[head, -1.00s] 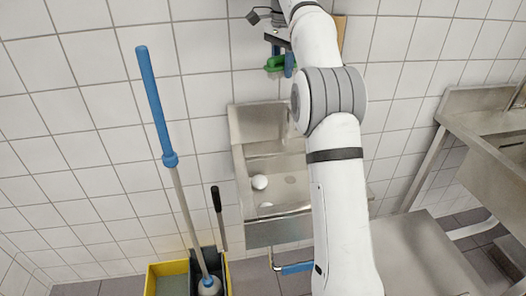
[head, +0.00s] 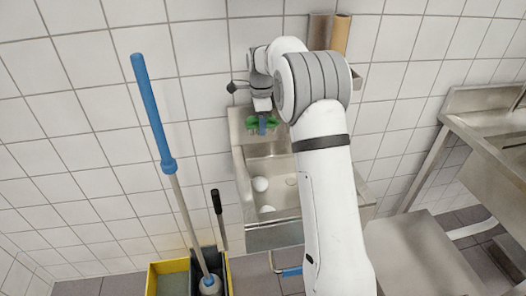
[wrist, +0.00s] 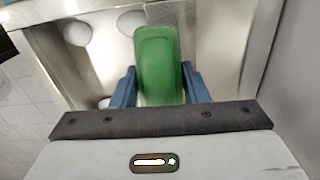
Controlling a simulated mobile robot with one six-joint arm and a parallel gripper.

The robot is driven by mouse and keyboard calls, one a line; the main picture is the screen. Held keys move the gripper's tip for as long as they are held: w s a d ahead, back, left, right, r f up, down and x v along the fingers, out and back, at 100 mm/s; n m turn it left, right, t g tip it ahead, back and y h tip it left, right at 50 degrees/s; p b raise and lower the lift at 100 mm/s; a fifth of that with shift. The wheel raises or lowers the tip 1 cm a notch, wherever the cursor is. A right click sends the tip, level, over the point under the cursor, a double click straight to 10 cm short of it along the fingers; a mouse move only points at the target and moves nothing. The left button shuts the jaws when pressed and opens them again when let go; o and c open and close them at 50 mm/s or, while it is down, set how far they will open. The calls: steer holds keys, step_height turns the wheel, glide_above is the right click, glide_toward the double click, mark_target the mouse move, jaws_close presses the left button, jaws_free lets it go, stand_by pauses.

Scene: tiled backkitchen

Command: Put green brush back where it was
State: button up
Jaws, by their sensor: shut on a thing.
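The green brush (wrist: 158,60) is held between the two blue fingers of my gripper (wrist: 160,88) in the wrist view. In the head view my gripper (head: 262,125) is over the back part of the steel wall sink (head: 272,238), with green of the brush (head: 280,123) showing beside the blue finger. My gripper is shut on the brush. Whether the brush touches the sink cannot be told. The brush's lower side is hidden.
A white round object (head: 260,184) lies in the sink basin. A blue-handled mop (head: 152,110) and a black-handled tool (head: 217,205) stand in a yellow and dark bucket (head: 168,268) at left. A steel counter (head: 490,140) is at right. Brown and steel cylinders (head: 340,35) are on the wall.

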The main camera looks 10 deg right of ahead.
mark_target(262, 154)
step_height(262, 154, down, 10)
steer(key=shift+r+p, duration=0.15)
steer(key=shift+p, duration=0.25)
stand_by(0.3)
steer(key=shift+f, duration=0.2)
steer(key=o, duration=0.9)
steer(key=shift+r, duration=0.1)
